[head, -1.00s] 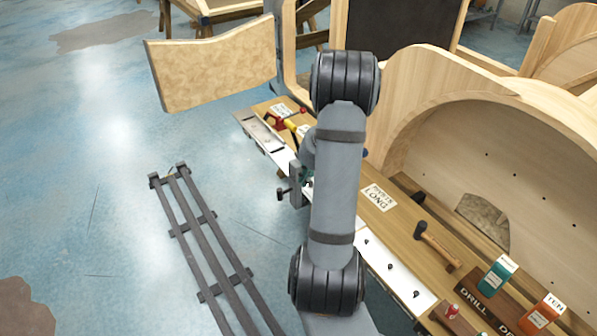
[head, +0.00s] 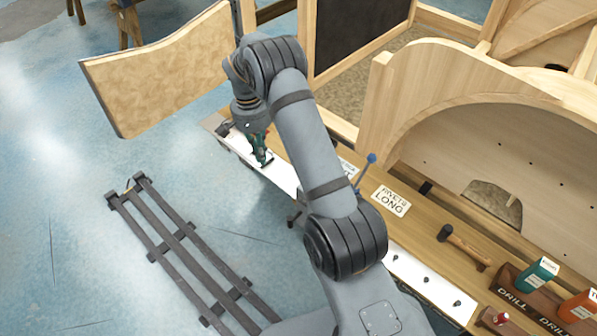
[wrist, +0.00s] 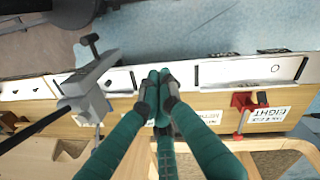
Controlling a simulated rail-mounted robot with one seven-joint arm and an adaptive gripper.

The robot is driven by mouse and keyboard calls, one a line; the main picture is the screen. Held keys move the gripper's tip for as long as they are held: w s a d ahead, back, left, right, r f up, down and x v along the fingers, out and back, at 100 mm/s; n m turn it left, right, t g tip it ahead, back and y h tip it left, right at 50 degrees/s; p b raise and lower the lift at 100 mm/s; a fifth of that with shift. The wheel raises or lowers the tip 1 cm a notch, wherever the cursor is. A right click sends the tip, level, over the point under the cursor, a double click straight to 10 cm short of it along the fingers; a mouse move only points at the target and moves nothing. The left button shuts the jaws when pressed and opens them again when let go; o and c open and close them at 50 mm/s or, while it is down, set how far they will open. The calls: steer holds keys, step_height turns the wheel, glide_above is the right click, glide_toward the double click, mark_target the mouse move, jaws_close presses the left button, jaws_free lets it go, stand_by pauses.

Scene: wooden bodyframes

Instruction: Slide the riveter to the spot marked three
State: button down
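My gripper (head: 264,160) points down over the white rail (head: 275,178). In the wrist view its teal fingers (wrist: 158,88) meet at the tips, with nothing seen between them. A grey device with a black handle (wrist: 88,95), which looks like the riveter, sits on the rail left of the fingertips and apart from them. In the head view my arm hides most of it; a dark knob (head: 294,218) and a blue-ended lever (head: 367,170) show on either side of the arm. I cannot read any mark three.
A red clamp (wrist: 245,108) stands beside a card reading EIGHT (wrist: 268,114), right of the fingers. A "rivets long" card (head: 391,202), a hammer (head: 462,246) and bottles (head: 540,272) lie along the bench. A wooden panel (head: 165,80) stands at upper left. A dark frame (head: 185,250) lies on the floor.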

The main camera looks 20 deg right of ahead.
steer(key=s+d+f+n+g+p, duration=0.1)
steer(key=s+d+f+n+p, duration=0.2)
steer(key=s+d+f+n, duration=0.2)
steer(key=s+f+n, duration=0.3)
steer(key=s+n, duration=0.1)
steer(key=n, duration=0.2)
steer(key=shift+s+d+f+g+h+p, duration=0.2)
steer(key=shift+g+h+p, duration=0.1)
steer(key=shift+h+p, duration=0.1)
stand_by(0.3)
